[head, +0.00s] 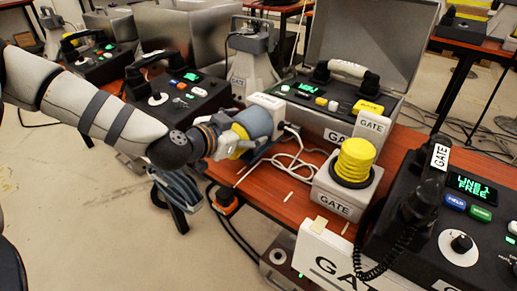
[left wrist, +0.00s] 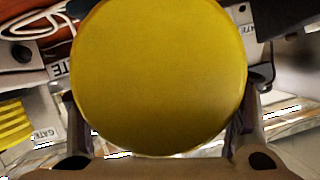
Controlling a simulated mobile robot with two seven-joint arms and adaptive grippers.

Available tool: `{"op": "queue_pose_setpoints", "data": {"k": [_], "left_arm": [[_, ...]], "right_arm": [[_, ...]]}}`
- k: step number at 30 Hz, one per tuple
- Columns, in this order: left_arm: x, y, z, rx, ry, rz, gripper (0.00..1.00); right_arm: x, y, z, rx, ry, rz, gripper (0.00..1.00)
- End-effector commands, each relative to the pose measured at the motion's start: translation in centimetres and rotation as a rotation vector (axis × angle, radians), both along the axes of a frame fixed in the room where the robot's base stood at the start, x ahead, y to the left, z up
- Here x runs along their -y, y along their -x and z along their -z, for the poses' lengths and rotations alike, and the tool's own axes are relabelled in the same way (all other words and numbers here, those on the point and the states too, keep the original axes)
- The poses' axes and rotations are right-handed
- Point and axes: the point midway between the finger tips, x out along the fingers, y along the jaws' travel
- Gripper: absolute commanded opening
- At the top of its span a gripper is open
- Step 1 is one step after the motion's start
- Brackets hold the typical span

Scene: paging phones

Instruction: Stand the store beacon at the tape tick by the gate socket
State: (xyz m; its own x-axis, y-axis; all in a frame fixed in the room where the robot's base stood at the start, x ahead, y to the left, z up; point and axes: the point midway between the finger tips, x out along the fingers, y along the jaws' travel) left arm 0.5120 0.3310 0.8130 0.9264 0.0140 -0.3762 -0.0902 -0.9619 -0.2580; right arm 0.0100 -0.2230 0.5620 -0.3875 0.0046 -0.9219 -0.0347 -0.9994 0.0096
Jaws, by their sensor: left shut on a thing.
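A yellow round thing, likely the store beacon (left wrist: 160,75), fills the middle of the left wrist view. My left gripper (left wrist: 158,118) is shut on it, one dark finger at each side. In the head view, my left gripper (head: 250,138) is at the table's left edge, with only a little of the held yellow beacon (head: 238,150) showing. Its base and any label are hidden. Small pale tape ticks (head: 288,197) lie on the red-brown table (head: 262,188). I cannot tell which GATE-marked part is the gate socket. My right gripper is not in view.
A ribbed yellow beacon (head: 355,160) stands on a grey GATE box. A phone console (head: 450,235) is at right, an open case (head: 350,110) behind. White cables (head: 290,163) lie on the table. The strip between cables and GATE box is mostly bare.

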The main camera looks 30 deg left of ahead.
Motion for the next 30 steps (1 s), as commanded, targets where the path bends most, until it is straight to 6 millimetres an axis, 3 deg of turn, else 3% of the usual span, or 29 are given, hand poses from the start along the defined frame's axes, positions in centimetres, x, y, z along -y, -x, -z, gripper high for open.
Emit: {"op": "queue_pose_setpoints", "data": {"k": [7, 12, 23, 24, 27, 30], "left_arm": [[1.1, -1.3, 1.4, 0.011, -0.002, 0.002, 0.11], [1.0, -1.2, 4.2, 0.008, 0.0, 0.0, 0.11], [1.0, -1.2, 4.1, 0.016, -0.003, 0.002, 0.11], [1.0, -1.1, 4.4, 0.009, -0.002, 0.001, 0.74], [1.0, -1.1, 4.3, 0.009, -0.001, 0.001, 0.92], [1.0, -1.1, 4.3, 0.009, -0.001, 0.001, 0.92]], "right_arm": [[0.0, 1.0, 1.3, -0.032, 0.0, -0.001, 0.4], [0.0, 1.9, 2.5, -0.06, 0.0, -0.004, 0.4], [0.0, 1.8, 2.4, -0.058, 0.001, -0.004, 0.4], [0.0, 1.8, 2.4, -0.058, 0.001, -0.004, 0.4], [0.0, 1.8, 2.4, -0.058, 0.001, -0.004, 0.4], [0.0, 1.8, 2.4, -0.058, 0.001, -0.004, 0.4]]}}
